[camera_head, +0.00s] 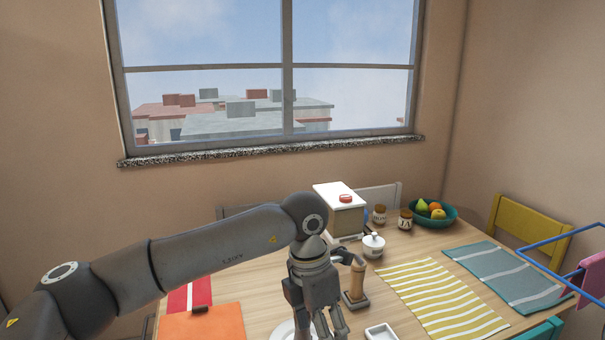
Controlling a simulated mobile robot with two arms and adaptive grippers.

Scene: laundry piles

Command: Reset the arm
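My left arm comes in from the left and reaches over the wooden table (260,290). Its gripper (330,328) points down above the table's front middle, with its fingers spread apart. No object shows between the fingers. The lower fingertips run close to the bottom edge of the picture. A white plate (284,330) lies partly hidden behind the gripper. A wooden grinder-like piece (357,280) stands just right of the gripper. My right gripper is not in the picture.
A yellow striped cloth (440,298) and a teal cloth (508,277) lie at right. A white-lidded box (341,212), jars (379,214), a sugar bowl (373,245) and a fruit bowl (435,215) stand at the back. A blue rack (560,240) is at far right.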

